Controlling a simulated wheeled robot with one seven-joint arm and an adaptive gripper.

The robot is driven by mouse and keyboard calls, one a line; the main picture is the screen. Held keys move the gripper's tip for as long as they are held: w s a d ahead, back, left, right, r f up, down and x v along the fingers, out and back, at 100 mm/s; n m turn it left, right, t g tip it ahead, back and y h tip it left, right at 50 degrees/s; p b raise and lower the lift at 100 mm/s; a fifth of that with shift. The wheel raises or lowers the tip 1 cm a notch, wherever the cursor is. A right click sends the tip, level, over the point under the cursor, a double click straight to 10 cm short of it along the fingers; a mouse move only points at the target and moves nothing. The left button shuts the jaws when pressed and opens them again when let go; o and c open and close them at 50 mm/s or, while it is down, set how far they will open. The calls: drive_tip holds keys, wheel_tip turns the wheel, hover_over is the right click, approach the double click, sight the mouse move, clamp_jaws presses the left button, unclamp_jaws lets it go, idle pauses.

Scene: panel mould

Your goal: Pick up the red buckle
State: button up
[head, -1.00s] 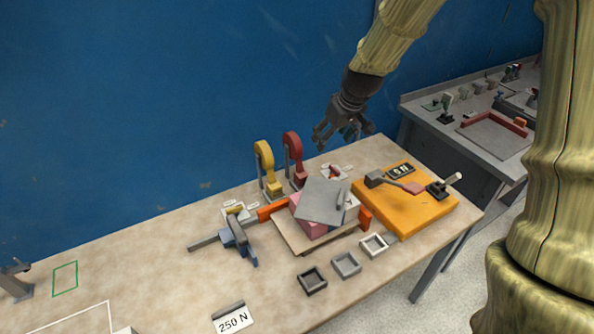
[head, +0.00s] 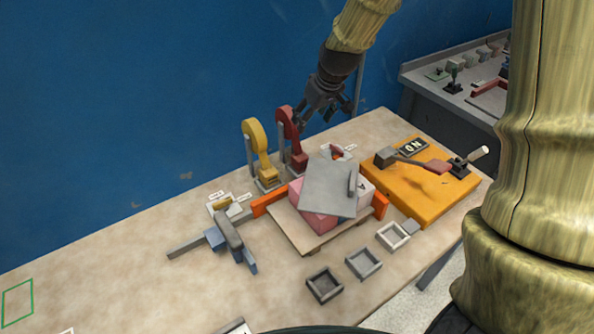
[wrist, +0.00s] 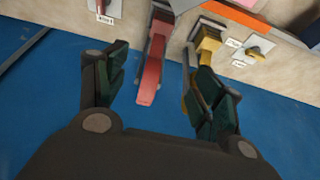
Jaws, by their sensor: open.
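The red buckle (head: 289,134) stands upright beside a yellow one (head: 257,146) at the back edge of the table, its curved top upward. My gripper (head: 318,112) is open, just right of the red buckle's top in the head view. In the wrist view, the red buckle (wrist: 150,78) lies in the gap between the open fingers (wrist: 155,85). The yellow buckle (wrist: 205,42) is close by the right finger. I cannot tell whether a finger touches either one. Nothing is held.
A grey plate (head: 327,188) lies tilted on a pink block in front of the buckles. An orange base with a lever (head: 400,188) is to the right. A blue-grey clamp (head: 230,238) is at the left. Several small square trays (head: 363,263) line the front. A blue wall (head: 120,120) rises behind.

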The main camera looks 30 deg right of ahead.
drive_tip(key=b, duration=0.8)
approach(303, 158)
drive_tip(key=shift+p+x, duration=1)
drive_tip(key=shift+x, duration=4.1)
drive_tip(key=shift+s, duration=0.1)
drive_tip(key=shift+c, duration=0.4)
drive_tip(key=c, duration=1.1)
drive_tip(key=shift+r, duration=0.1)
